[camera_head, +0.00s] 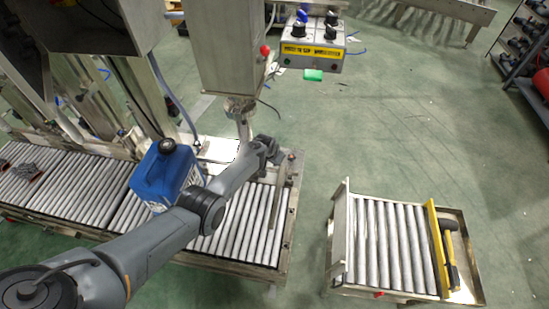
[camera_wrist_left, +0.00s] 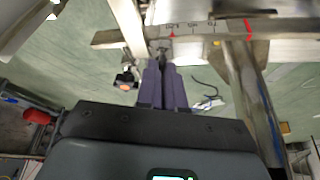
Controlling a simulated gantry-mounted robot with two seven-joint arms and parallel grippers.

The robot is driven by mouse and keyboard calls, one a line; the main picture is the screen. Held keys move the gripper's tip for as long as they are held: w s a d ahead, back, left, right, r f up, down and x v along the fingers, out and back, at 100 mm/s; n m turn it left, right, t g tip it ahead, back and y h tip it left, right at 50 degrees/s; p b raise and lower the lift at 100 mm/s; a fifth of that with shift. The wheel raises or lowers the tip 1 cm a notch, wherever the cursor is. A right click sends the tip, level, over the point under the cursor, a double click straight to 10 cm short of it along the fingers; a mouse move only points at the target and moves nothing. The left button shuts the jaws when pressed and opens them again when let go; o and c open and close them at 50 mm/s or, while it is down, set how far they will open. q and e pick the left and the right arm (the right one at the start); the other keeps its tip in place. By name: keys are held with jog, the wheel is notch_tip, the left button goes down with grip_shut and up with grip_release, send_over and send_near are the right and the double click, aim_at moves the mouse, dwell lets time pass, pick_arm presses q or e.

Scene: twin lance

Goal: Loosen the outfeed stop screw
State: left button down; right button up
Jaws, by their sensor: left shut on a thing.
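My left gripper (camera_head: 270,150) reaches over the far right end of the roller conveyor, beside a metal stop bar (camera_head: 279,192) that runs along the rollers. In the left wrist view its dark fingers (camera_wrist_left: 163,72) are closed together at a pale scale strip (camera_wrist_left: 205,28) with black numbers and red marks. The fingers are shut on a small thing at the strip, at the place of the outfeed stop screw. The fingers hide most of it, and I cannot see whether it has turned. My right gripper is not in view.
A blue canister (camera_head: 165,175) stands on the conveyor (camera_head: 245,225) beside my left arm. A separate roller cart (camera_head: 390,245) stands to the right with a yellow bar (camera_head: 437,250) and a black-headed tool (camera_head: 450,255). A control box (camera_head: 312,48) is above. Green floor lies between conveyor and cart.

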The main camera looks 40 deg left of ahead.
pick_arm(q)
jog(key=n, duration=0.1)
jog(key=n+y, duration=0.1)
jog(key=shift+d+n, duration=0.2)
jog(key=shift+n, duration=0.1)
jog(key=shift+n+g+y+b, duration=0.5)
jog(key=shift+n+g+b, duration=0.15)
jog(key=shift+n, duration=0.75)
jog(key=c, duration=1.3)
grip_release()
jog(key=shift+o, duration=0.2)
jog(key=shift+w, duration=0.1)
